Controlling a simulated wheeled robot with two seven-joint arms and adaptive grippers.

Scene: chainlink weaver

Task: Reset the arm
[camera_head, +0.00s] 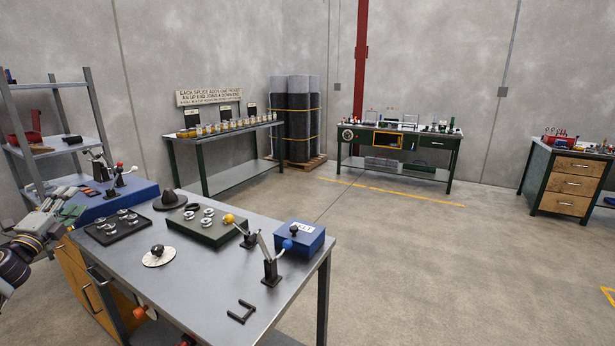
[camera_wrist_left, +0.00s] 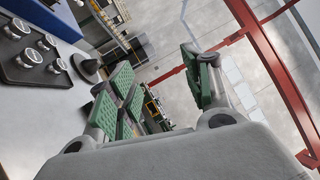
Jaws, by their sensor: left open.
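My left arm comes in at the left edge of the head view. Its gripper (camera_head: 66,212) is at the left end of the steel workbench (camera_head: 205,285), near the blue block (camera_head: 118,198). In the left wrist view the gripper (camera_wrist_left: 162,78) has its green-padded fingers spread apart, with nothing between them. The wrist view looks past the fingers to the bench, the floor and a red column. My right gripper is not in view.
The bench holds a black tray with rings (camera_head: 112,228), a green block with rings (camera_head: 205,232), a dark cone-shaped piece (camera_head: 170,200), a lever clamp (camera_head: 270,268), a blue box (camera_head: 300,240) and a black U-shaped piece (camera_head: 241,312). A shelf rack (camera_head: 60,147) stands behind left. Open floor lies right.

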